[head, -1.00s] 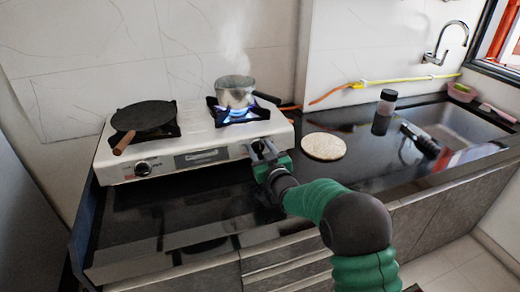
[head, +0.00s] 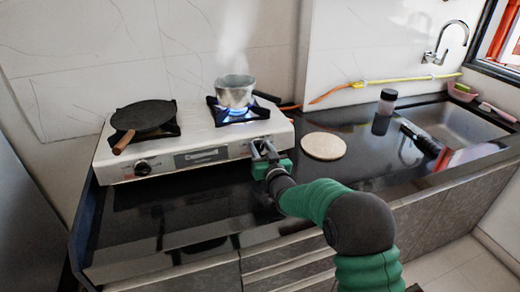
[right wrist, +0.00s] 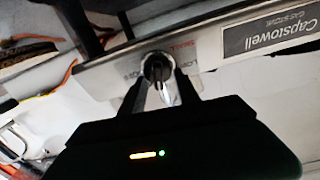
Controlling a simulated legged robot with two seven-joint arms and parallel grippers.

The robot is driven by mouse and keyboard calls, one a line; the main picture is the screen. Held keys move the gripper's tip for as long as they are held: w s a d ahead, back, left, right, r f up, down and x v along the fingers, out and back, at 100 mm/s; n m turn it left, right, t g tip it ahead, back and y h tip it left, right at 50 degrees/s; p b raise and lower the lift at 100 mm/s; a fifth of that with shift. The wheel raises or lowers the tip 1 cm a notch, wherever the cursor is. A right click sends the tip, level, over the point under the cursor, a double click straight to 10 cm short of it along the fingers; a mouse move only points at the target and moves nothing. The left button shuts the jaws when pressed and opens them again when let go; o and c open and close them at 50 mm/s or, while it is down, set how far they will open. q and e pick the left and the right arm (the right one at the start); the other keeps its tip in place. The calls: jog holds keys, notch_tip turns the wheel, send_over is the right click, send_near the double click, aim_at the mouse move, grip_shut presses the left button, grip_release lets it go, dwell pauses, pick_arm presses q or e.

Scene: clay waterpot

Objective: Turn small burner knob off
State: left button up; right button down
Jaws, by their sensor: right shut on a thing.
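The white two-burner gas stove (head: 200,158) stands on the black counter against the tiled wall. My right gripper (head: 261,150) is at the right end of its front panel. In the right wrist view its fingers are shut on the right burner knob (right wrist: 157,66), one on each side; in the head view the gripper hides this knob. Blue flame (head: 236,117) burns under a steaming metal pot (head: 234,92) on the right burner. The left knob (head: 142,168) is free. My left gripper is not in view.
A dark flat pan (head: 143,115) with a wooden handle sits on the left burner. A round pale board (head: 324,146) lies just right of my gripper. A dark-lidded jar (head: 387,101) and the sink (head: 458,124) are farther right. The counter before the stove is clear.

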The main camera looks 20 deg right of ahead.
jog(key=m, duration=0.1)
jog(key=m+h, duration=0.1)
jog(key=m, duration=0.3)
jog(key=shift+d+f+h, duration=0.1)
jog(key=shift+d+h, duration=0.15)
jog(key=shift+h, duration=0.05)
jog(key=m+g, duration=0.1)
jog(key=m, duration=0.3)
jog(key=shift+d+f+m+h, duration=0.1)
jog(key=shift+m+h, duration=0.2)
jog(key=shift+h, duration=0.1)
jog(key=m, duration=0.4)
jog(key=shift+s+d+f+m+g+h, duration=0.1)
jog(key=shift+f+m+g+h, duration=0.1)
jog(key=shift+m+g+h, duration=0.2)
jog(key=shift+f+m+g+b, duration=0.2)
jog(key=shift+m+g+b, duration=0.2)
jog(key=shift+m, duration=1.6)
jog(key=shift+f, duration=0.1)
jog(key=c, duration=0.9)
grip_release()
